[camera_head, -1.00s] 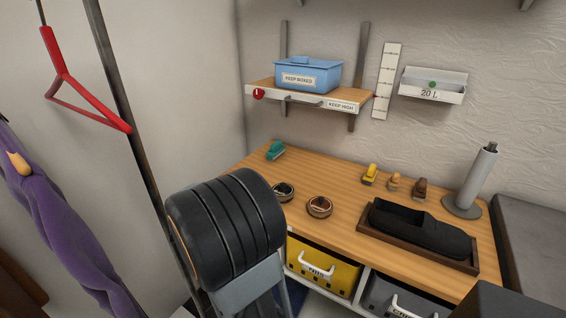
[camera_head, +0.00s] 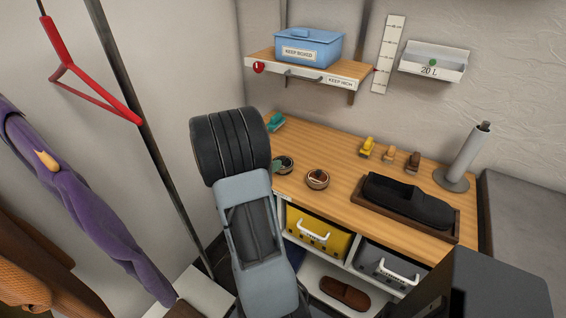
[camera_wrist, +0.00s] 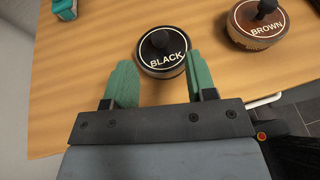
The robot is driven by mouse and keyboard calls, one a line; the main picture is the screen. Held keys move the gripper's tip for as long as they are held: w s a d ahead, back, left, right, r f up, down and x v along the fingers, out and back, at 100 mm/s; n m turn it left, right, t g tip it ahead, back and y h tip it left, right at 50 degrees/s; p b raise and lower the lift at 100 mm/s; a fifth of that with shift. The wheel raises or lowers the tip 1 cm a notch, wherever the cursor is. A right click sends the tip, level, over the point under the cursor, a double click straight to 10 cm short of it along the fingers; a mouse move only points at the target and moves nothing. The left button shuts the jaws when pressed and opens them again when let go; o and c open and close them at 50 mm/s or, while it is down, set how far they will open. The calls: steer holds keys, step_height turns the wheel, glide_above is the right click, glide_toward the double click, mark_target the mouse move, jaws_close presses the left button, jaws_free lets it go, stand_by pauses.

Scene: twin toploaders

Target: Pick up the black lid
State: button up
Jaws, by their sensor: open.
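The black lid (camera_wrist: 160,43) has a round dark knob and a label reading BLACK, and sits on a round tin. In the head view the black lid (camera_head: 285,162) is at the left part of the wooden bench, just right of my arm, which hides part of it. My gripper (camera_wrist: 163,76) has two green fingers, spread apart and empty. In the wrist view the lid lies just beyond and between the fingertips; I cannot tell whether they touch it.
The brown lid (camera_wrist: 262,20) is close by on the right, also on the bench (camera_head: 335,150). A teal brush (camera_head: 275,121) is behind. A black shoe in a tray (camera_head: 412,220) lies right. A shelf with a blue box (camera_head: 308,48) hangs above.

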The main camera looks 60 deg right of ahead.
steer(key=shift+p+x, duration=0.3)
steer(key=shift+x, duration=2.4)
steer(key=shift+c, duration=0.4)
jaws_close()
